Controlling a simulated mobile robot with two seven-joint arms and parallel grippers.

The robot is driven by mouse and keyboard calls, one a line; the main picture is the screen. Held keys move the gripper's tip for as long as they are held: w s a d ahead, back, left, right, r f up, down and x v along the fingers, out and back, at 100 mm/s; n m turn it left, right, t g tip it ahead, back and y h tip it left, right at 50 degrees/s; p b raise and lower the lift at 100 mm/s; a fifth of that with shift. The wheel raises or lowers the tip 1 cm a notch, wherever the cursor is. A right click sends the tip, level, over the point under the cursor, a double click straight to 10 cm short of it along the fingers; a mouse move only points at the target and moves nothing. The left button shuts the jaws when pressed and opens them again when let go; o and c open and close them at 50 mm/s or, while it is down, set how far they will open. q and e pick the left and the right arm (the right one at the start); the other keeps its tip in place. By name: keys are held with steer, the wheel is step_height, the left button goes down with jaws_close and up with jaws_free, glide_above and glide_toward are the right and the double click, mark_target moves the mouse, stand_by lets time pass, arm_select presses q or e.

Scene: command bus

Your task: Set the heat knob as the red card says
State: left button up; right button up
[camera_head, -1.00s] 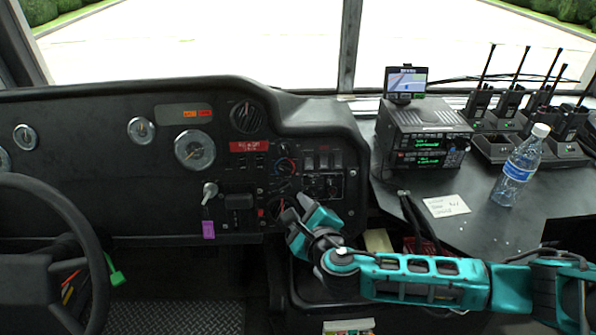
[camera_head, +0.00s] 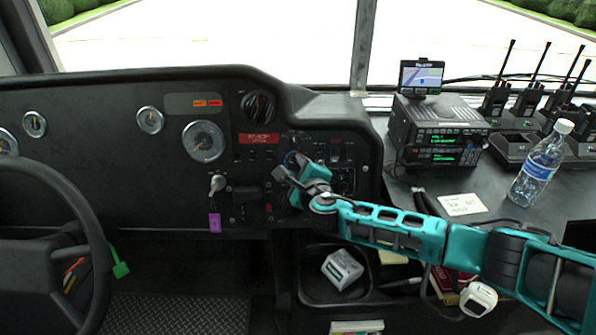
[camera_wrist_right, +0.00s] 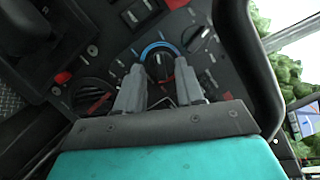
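The heat knob (camera_wrist_right: 158,66) is dark and round, with a blue and red arc around it, in the right wrist view. My right gripper (camera_wrist_right: 159,74) has its two fingers apart, one on each side of the knob, with the tips close to it. I cannot tell whether they touch it. In the head view my right gripper (camera_head: 292,175) is at the dash panel and covers most of the knob. My left gripper is out of view.
Other dials (camera_wrist_right: 92,96) and switches sit close around the knob. A key (camera_head: 217,184) with a purple tag is left of the gripper. The steering wheel (camera_head: 88,225) is at the left. A radio (camera_head: 438,135) and a water bottle (camera_head: 540,163) stand on the right shelf.

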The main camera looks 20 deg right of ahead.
steer(key=shift+w, duration=0.35)
jaws_close()
